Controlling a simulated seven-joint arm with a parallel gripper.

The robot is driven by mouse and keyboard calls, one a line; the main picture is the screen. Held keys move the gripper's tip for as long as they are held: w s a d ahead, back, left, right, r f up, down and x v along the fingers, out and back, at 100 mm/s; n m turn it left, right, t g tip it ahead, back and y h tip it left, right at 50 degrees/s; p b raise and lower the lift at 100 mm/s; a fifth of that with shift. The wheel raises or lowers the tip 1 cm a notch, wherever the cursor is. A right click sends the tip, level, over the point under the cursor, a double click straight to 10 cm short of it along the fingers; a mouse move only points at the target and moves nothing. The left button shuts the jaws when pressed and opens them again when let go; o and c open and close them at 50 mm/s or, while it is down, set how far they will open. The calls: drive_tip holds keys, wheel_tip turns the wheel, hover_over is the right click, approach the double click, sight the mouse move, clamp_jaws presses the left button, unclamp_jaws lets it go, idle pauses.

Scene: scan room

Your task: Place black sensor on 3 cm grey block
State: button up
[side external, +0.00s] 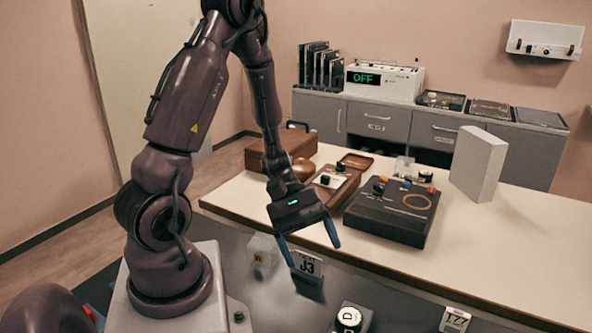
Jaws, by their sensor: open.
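My gripper (313,256) is open, pointing down over the near part of the work area, with its two blue fingers apart. A tag marked J3 (308,266) shows just below and between the fingers in the picture; I cannot tell whether they touch it. A dark piece (309,290) is under the tag. I cannot tell for certain which thing is the black sensor; a small black item (325,180) lies on the brown tray, and a black piece with a D label (350,318) is at the front edge. No block is clearly the 3 cm grey one; a large pale grey slab (478,165) stands upright at right.
A black console (385,222) with knobs and an orange ring stands on the cream table (500,238). A clear cube (262,250) is left of the gripper. A brown case (262,157) sits behind. Table room is free at right.

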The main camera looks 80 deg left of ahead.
drive_tip(key=s+d+r+m+t+y, duration=0.1)
drive_tip(key=r+m+y, duration=0.4)
drive_tip(key=r+m, duration=0.3)
drive_tip(key=s+d+r+m+t+y, duration=0.1)
drive_tip(key=s+r+m+t+y, duration=0.1)
drive_tip(key=r+m+y, duration=0.4)
wheel_tip(320, 180, up, 5)
drive_tip(key=shift+s+d+f+m, duration=0.1)
drive_tip(key=shift+s+d+m, duration=0.2)
drive_tip(key=shift+m, duration=0.8)
